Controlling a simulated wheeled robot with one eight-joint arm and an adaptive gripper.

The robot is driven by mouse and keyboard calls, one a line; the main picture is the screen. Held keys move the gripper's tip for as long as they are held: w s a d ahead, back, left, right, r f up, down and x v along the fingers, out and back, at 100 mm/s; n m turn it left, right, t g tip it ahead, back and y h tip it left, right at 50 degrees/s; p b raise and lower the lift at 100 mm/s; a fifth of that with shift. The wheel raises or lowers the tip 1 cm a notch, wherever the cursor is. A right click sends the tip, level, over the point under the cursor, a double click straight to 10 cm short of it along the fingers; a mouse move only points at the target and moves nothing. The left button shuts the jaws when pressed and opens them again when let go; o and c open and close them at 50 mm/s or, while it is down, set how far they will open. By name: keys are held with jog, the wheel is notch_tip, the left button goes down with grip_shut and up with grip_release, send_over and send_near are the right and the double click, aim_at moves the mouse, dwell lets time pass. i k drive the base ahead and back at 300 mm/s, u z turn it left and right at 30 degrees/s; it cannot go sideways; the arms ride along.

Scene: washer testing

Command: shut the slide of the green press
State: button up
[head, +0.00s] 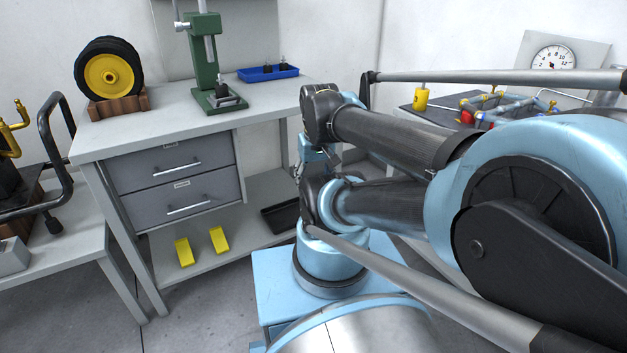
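The green press (204,62) stands on the grey workbench, left of the picture's middle. Its upright column carries a grey ram, and its top is cut off by the picture's edge. On its green foot sits a small grey slide (231,103) with a dark part on it, at the front of the foot. How far the slide stands out is too small to tell. My arm crosses from the right to the middle of the picture, to the right of the press and apart from it.
A blue tray (252,75) with dark parts lies right of the press. A black wheel with yellow hub (108,75) rests on a wooden block to the left. Below are two drawers (175,179) and a shelf with yellow blocks (219,240). A pipe rig (500,108) stands at right.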

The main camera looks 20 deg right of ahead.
aim_at(233, 99)
jog(key=u, duration=0.3)
jog(key=k, duration=0.95)
jog(key=z, duration=0.3)
jog(key=i, duration=0.5)
